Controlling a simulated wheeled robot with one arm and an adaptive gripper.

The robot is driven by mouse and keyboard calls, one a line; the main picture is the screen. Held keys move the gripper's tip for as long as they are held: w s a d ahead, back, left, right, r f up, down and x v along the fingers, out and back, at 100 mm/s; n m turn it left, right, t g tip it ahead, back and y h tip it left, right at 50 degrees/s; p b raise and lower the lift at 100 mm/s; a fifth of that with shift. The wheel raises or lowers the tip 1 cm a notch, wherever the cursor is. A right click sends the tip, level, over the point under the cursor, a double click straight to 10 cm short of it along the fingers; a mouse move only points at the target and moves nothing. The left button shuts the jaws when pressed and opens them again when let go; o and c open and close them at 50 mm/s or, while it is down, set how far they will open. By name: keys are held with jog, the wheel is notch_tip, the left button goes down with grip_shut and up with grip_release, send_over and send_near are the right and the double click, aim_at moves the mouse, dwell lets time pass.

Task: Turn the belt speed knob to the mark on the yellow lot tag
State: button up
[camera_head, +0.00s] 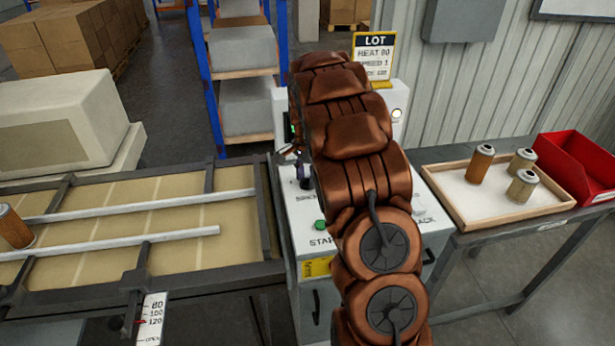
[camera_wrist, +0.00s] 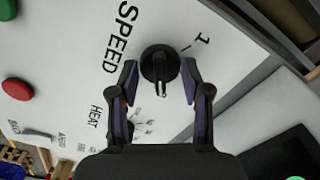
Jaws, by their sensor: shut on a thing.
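The belt speed knob (camera_wrist: 160,64) is round and black, beside the printed word SPEED, in the wrist view. A pale line on its grip runs toward the bottom of the picture. A short tick and the numeral 1 (camera_wrist: 202,40) are printed at its upper right. My gripper (camera_wrist: 160,76) is shut on the knob, one finger at each side. The yellow lot tag (camera_head: 388,84) stands behind my arm in the head view. It reads LOT, HEAT 80, SPEED 1, and a lower line partly hidden. In the head view, my arm hides most of the panel.
The white control panel (camera_head: 303,216) has a green START button (camera_head: 320,225). A red button (camera_wrist: 17,89) and the HEAT label (camera_wrist: 100,119) show in the wrist view. A conveyor (camera_head: 90,270) lies left. A tray (camera_head: 462,222) with cartridges and a red bin (camera_head: 580,165) stand right.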

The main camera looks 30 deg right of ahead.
jog(key=shift+f+b, duration=0.15)
jog(key=shift+b, duration=0.2)
jog(key=shift+f+n+b, duration=0.2)
jog(key=shift+n+b, duration=0.8)
jog(key=shift+b, duration=0.15)
jog(key=shift+n+b, duration=0.8)
jog(key=shift+b, duration=0.1)
jog(key=n+b, duration=0.3)
jog(key=n, duration=0.1)
jog(key=shift+r+n+b, duration=0.1)
jog(key=shift+n+b, duration=0.2)
jog(key=shift+b, duration=0.1)
jog(key=n+b, duration=0.2)
jog(key=n, duration=0.1)
jog(key=shift+r+n, duration=0.1)
jog(key=shift+n, duration=0.2)
jog(key=n+b, duration=0.1)
jog(key=n, duration=1.1)
jog(key=shift+r, duration=0.1)
